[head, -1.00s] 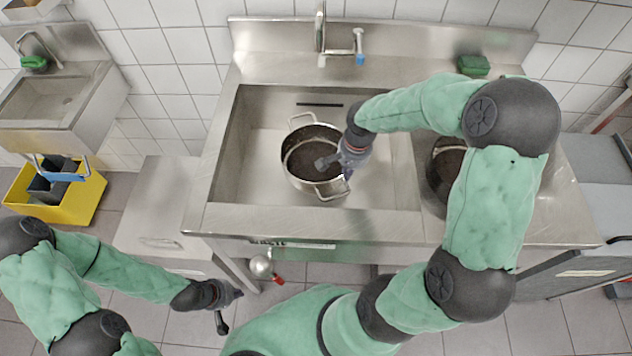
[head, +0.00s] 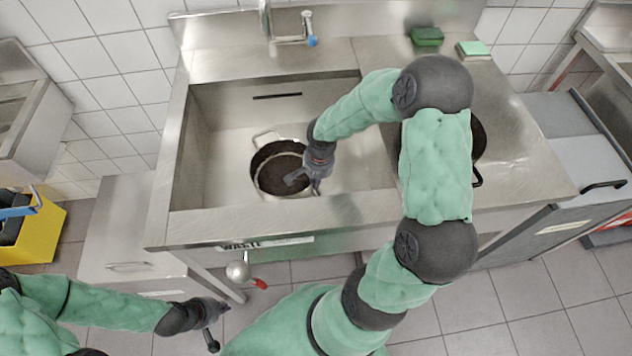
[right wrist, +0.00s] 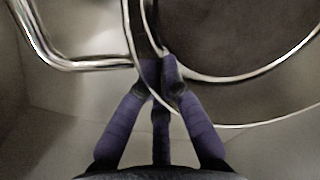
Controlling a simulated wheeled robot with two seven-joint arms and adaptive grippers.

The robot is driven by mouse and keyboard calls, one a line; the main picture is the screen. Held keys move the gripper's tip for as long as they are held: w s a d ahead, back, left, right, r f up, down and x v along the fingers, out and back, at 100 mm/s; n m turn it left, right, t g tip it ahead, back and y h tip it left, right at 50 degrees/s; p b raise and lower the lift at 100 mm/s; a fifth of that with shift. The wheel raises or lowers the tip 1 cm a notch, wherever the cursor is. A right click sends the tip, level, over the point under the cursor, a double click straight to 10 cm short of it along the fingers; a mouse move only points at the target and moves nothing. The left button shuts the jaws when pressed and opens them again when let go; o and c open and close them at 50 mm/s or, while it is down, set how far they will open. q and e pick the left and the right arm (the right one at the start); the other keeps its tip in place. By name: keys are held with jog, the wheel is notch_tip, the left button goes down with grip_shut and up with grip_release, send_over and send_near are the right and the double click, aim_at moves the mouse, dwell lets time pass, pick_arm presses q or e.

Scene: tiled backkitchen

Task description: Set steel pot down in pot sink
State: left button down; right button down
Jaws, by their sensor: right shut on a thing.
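The steel pot (head: 270,172) is upright, or nearly so, inside the pot sink (head: 225,130), near its front wall. Its dark inside and far loop handle show. My right gripper (head: 303,183) reaches down to the pot's right side and is shut on its rim. In the right wrist view the fingertips (right wrist: 161,70) pinch the rim of the pot (right wrist: 232,77), with a loop handle to the left. I cannot tell whether the pot's base touches the sink floor. My left gripper (head: 214,326) is low at the left, empty, its fingers apart.
A second dark pot (head: 478,142) stands on the right worktop, partly hidden by my right arm. A tap (head: 290,38) rises behind the sink. A green sponge (head: 428,37) and another sponge (head: 473,49) lie at the back right. A yellow bucket (head: 42,235) is at the left.

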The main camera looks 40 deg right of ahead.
jog(key=shift+r, duration=0.1)
jog(key=c, duration=1.4)
grip_release()
jog(key=shift+f, duration=0.2)
jog(key=shift+r, duration=0.2)
notch_tip(320, 180, up, 12)
jog(key=p, duration=0.5)
jog(key=shift+s+d, duration=0.2)
jog(key=shift+s, duration=0.2)
